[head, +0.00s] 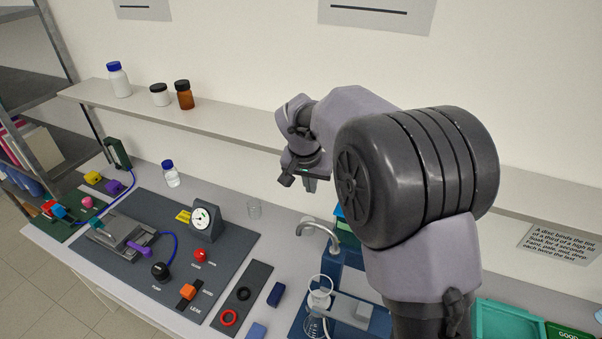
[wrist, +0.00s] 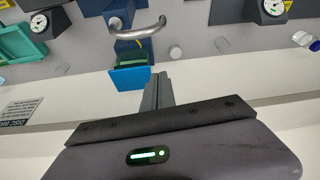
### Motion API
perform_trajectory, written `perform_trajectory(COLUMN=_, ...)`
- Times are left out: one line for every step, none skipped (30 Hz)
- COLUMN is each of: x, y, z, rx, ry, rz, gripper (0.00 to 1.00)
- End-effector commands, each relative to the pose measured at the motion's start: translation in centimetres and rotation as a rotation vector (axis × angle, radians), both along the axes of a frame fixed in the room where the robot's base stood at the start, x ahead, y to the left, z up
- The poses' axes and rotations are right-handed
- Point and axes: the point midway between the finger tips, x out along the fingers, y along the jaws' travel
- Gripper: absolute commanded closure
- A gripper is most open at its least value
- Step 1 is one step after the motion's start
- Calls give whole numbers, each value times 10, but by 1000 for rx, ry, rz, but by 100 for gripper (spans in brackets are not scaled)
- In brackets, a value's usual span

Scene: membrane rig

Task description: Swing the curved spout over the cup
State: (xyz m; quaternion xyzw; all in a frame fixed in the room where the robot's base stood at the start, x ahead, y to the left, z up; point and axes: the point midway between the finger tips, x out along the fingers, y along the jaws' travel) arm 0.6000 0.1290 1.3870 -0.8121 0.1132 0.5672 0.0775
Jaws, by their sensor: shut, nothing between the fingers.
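The curved metal spout (head: 318,228) rises from a blue base on the bench, its free end bending to the left. It also shows in the wrist view (wrist: 140,33). The spout's end is apart from this cup. My gripper (head: 310,184) is shut and empty, raised above the back of the bench beyond the spout. Its narrow fingers (wrist: 157,77) show in the wrist view, apart from the spout.
A clear flask with a funnel (head: 320,292) stands below the spout. A green-and-blue box (wrist: 130,72) is close to my fingers. A gauge (head: 203,219) stands on the grey panel left of the cup. The shelf (head: 200,122) runs along the wall behind.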

Motion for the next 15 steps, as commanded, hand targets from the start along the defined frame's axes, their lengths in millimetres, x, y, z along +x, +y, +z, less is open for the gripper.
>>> perform_trajectory(x=2, y=-1, z=-10, rx=-2, ry=5, rz=0, gripper=100)
perform_trajectory(x=4, y=-2, z=-16, rx=-1, ry=4, rz=0, gripper=100)
perform_trajectory(x=7, y=-3, z=-24, rx=-1, ry=6, rz=-1, gripper=100)
perform_trajectory(x=9, y=-4, z=-30, rx=-1, ry=4, rz=-1, gripper=100)
perform_trajectory(x=11, y=-5, z=-37, rx=-1, ry=6, rz=-1, gripper=100)
perform_trajectory(x=14, y=-5, z=-45, rx=-1, ry=4, rz=-1, gripper=100)
perform_trajectory(x=16, y=-6, z=-51, rx=0, ry=5, rz=-1, gripper=100)
perform_trajectory(x=18, y=-7, z=-57, rx=0, ry=4, rz=-2, gripper=100)
perform_trajectory(x=21, y=-8, z=-65, rx=0, ry=5, rz=-1, gripper=100)
perform_trajectory(x=23, y=-8, z=-71, rx=0, ry=4, rz=0, gripper=100)
perform_trajectory(x=25, y=-9, z=-77, rx=0, ry=4, rz=0, gripper=100)
perform_trajectory(x=28, y=-9, z=-84, rx=1, ry=4, rz=-1, gripper=100)
perform_trajectory(x=23, y=-7, z=-84, rx=0, ry=3, rz=1, gripper=100)
perform_trajectory(x=17, y=-6, z=-84, rx=0, ry=2, rz=2, gripper=100)
perform_trajectory(x=11, y=-4, z=-85, rx=1, ry=2, rz=2, gripper=100)
